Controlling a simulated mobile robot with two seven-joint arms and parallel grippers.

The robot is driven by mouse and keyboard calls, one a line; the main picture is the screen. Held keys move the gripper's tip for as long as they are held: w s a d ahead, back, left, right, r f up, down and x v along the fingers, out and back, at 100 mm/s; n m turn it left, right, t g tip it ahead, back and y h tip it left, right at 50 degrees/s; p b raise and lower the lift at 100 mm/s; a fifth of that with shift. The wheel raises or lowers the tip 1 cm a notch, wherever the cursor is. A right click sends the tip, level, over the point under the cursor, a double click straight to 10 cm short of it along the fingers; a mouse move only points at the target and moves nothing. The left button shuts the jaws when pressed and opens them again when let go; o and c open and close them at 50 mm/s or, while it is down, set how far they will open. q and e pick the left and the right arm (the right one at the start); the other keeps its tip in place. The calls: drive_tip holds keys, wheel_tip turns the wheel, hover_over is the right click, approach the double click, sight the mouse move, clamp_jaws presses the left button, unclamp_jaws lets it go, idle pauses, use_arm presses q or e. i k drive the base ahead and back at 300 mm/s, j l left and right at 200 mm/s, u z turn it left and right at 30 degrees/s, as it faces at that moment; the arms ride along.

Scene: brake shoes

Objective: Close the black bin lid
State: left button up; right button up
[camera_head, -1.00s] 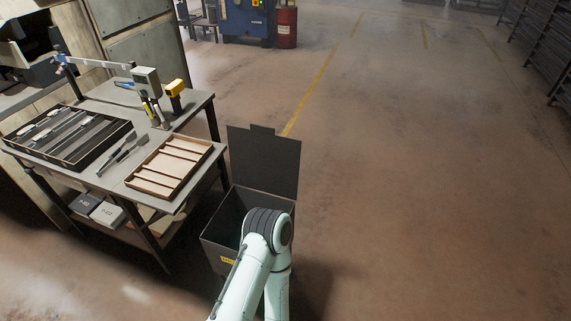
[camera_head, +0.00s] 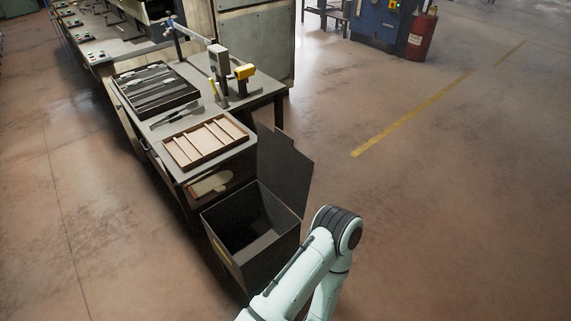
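The black bin (camera_head: 268,245) stands on the floor at the near end of the workbench. Its top is open and its inside looks dark and empty, though the bottom is hard to make out. The black lid (camera_head: 285,172) is raised and stands up behind the bin's far edge. One of my arms, pale green with a dark joint, reaches in from the bottom, just right of the bin. It overlaps the bin's right front side in the picture, and I cannot tell whether it touches. Neither gripper is in view.
The workbench (camera_head: 246,152) stands behind and left of the bin. It holds a wooden divided tray (camera_head: 219,125), a dark tray of tools (camera_head: 118,76) and a yellow device (camera_head: 245,71). A red barrel (camera_head: 421,38) stands far back. The floor (camera_head: 450,200) to the right is clear.

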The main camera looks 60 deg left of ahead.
sight(284, 170)
drive_tip(key=i+u, duration=0.85)
drive_tip(key=i+l+u, duration=0.15)
drive_tip(key=u, duration=0.25)
drive_tip(key=i+l+u, duration=0.1)
drive_tip(key=i+u, duration=0.15)
drive_tip(key=u, duration=0.25)
drive_tip(key=i+l+u, duration=0.15)
drive_tip(key=u, duration=0.35)
drive_tip(key=i+l+u, duration=0.25)
drive_tip(key=u, duration=0.25)
drive_tip(key=i+l+u, duration=0.15)
drive_tip(key=u, duration=0.3)
drive_tip(key=i+l+u, duration=0.15)
drive_tip(key=u, duration=0.3)
drive_tip(key=l+u, duration=0.4)
drive_tip(key=i+j, duration=0.05)
